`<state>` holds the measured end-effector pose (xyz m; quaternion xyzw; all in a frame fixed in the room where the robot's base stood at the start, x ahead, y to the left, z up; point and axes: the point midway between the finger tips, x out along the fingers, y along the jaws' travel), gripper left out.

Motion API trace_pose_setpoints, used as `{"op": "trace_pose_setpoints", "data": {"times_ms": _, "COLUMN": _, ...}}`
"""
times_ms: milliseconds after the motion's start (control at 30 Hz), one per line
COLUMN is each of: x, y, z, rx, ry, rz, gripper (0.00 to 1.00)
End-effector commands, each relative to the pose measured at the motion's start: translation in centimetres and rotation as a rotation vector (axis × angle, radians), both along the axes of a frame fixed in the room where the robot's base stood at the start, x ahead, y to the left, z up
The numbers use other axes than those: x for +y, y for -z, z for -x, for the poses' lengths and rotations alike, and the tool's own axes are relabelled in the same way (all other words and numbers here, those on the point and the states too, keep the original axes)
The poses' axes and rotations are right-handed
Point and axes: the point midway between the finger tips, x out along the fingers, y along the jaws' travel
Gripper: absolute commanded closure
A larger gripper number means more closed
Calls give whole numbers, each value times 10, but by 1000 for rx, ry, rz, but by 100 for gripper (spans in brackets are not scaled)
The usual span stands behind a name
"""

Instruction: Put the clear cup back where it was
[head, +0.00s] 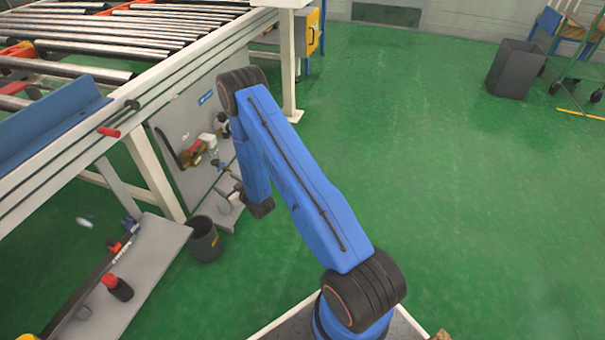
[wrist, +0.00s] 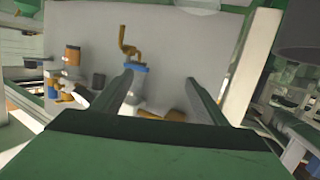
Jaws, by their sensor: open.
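I cannot make out the clear cup for certain. Beyond the fingers in the wrist view are a grey panel (wrist: 185,42) and a blue-and-white item with an orange part (wrist: 137,67).
The low grey shelf (head: 150,262) holds a dark bottle with a red cap (head: 117,288). A black bin (head: 204,241) stands beside it. The roller conveyor frame (head: 140,98) borders the left. Green floor (head: 460,170) is clear to the right, with a grey bin (head: 514,69) far back.

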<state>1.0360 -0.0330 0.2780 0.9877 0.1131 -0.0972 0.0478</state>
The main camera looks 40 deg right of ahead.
Motion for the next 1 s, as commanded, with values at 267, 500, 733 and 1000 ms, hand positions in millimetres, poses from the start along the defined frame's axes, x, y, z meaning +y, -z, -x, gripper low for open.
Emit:
{"op": "trace_pose_setpoints", "data": {"times_ms": 267, "x": -7, "y": -82, "z": -19, "rx": 86, "ry": 22, "rz": 45, "gripper": 33}}
{"op": "trace_pose_setpoints", "data": {"times_ms": 500, "x": -14, "y": -148, "z": -16, "rx": 168, "ry": 49, "rz": 77, "gripper": 33}}
{"op": "trace_pose_setpoints", "data": {"times_ms": 733, "x": -21, "y": -210, "z": 0, "rx": 244, "ry": 76, "rz": 99, "gripper": 33}}
{"op": "trace_pose_setpoints", "data": {"times_ms": 1000, "x": -29, "y": -279, "z": 35, "rx": 337, "ry": 113, "rz": 116, "gripper": 33}}
